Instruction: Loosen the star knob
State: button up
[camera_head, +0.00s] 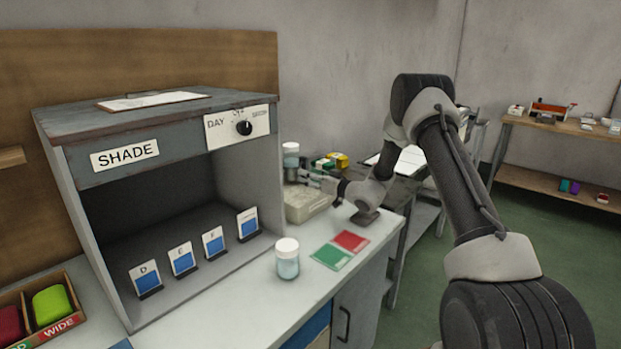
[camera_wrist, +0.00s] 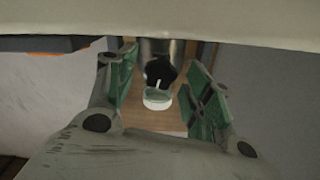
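My gripper (camera_wrist: 161,78) is open in the wrist view, its green-padded fingers apart on either side of a shiny dark cylinder (camera_wrist: 161,52) and a small white round piece (camera_wrist: 157,99). Whether they touch anything is unclear. I cannot make out a star knob for sure in either view. In the head view my gripper (camera_head: 312,179) is low over the bench at the right of the shade cabinet, close to a white-capped jar (camera_head: 291,149) and a pale box (camera_head: 306,204). The arm hides part of that spot.
The shade cabinet (camera_head: 100,178) stands at left, with a dial (camera_head: 243,128) on its front. A tray of coloured pieces (camera_head: 73,325) is at lower left.

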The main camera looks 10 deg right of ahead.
jog(key=shift+d, duration=0.1)
jog(key=v, duration=1.2)
